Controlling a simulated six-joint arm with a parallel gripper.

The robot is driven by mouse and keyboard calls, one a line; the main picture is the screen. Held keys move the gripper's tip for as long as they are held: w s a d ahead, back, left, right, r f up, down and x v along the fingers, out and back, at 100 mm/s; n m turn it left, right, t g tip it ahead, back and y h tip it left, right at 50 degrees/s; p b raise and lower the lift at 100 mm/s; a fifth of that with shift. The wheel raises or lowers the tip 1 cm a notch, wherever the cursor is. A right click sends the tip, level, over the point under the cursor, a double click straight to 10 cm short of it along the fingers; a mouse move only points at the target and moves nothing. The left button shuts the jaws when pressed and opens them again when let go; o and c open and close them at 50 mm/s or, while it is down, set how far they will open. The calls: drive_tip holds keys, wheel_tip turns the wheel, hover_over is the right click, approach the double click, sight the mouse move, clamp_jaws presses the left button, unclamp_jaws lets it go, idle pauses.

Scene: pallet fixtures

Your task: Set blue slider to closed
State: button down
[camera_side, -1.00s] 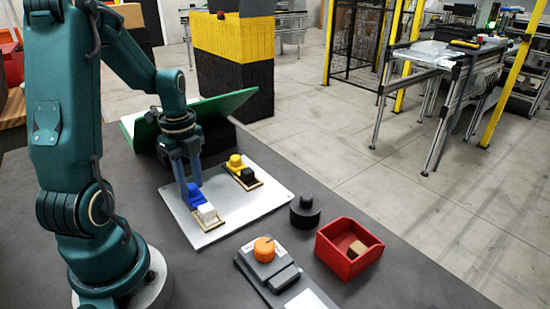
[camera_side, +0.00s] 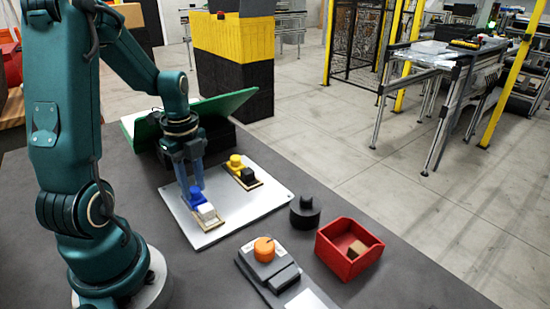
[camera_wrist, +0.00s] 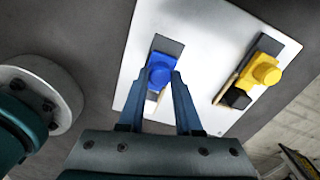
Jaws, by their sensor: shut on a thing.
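The blue slider (camera_side: 196,194) sits in its track on a light grey plate (camera_side: 262,207), touching or nearly touching a white block (camera_side: 207,211) at the near end of the track. My gripper (camera_side: 193,188) points down with its fingers shut on the blue slider. In the wrist view the slider's round blue knob (camera_wrist: 160,70) shows at the tips of my gripper (camera_wrist: 162,82), with a dark bare stretch of track beyond it.
A yellow slider (camera_side: 236,161) with a black block (camera_side: 248,177) stands on the same plate to the right. A green panel (camera_side: 222,105) slopes behind. A black knob (camera_side: 305,213), a red bin (camera_side: 341,265) and an orange-knobbed device (camera_side: 264,248) are to the right.

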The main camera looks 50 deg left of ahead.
sight(196, 191)
drive_tip(key=shift+d, duration=0.45)
drive_tip(key=c, duration=0.6)
unclamp_jaws()
drive_tip(key=shift+a+r, duration=0.1)
drive_tip(key=shift+r, duration=2.5)
